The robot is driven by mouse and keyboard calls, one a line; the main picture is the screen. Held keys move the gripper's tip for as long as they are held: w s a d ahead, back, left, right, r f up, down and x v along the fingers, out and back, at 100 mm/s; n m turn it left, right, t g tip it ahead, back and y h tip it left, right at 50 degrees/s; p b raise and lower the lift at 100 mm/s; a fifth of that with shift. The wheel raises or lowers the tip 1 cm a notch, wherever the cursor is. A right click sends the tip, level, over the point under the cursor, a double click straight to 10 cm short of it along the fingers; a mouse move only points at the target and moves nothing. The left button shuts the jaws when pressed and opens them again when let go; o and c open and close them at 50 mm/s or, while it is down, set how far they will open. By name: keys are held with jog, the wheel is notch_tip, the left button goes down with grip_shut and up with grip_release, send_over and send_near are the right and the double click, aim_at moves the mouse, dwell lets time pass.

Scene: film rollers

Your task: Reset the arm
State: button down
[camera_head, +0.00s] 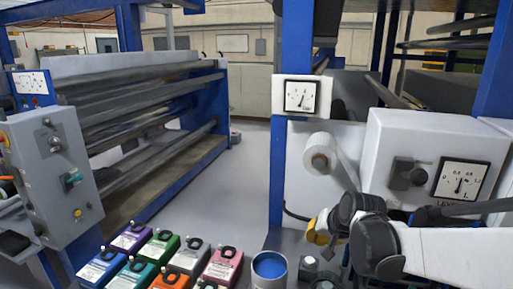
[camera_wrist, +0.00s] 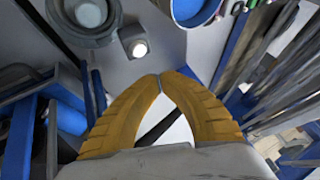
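My arm (camera_head: 432,252) reaches in from the lower right of the head view, its dark wrist bent. My gripper (camera_head: 318,229) is in front of the white machine panel, above and to the right of a blue-topped can (camera_head: 269,266). In the wrist view the two yellow fingers of my gripper (camera_wrist: 160,77) curve together and their tips meet. I see nothing held between them. The can also shows at the top of the wrist view (camera_wrist: 190,10), ahead of the fingertips.
Several coloured boxes, including a pink one (camera_head: 223,266), stand left of the can. A white film roll (camera_head: 320,153) and a gauge box (camera_head: 430,155) are close to my arm. A grey control box (camera_head: 55,165) is at far left. The floor aisle (camera_head: 243,180) is clear.

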jog(key=s+r+n+h, duration=0.1)
jog(key=s+r+n, duration=0.1)
jog(key=s, duration=1)
jog(key=s+r+n, duration=0.2)
jog(key=s, duration=1)
jog(key=shift+d+h, duration=0.4)
jog(key=shift+d, duration=0.05)
jog(key=shift+w+a, duration=0.1)
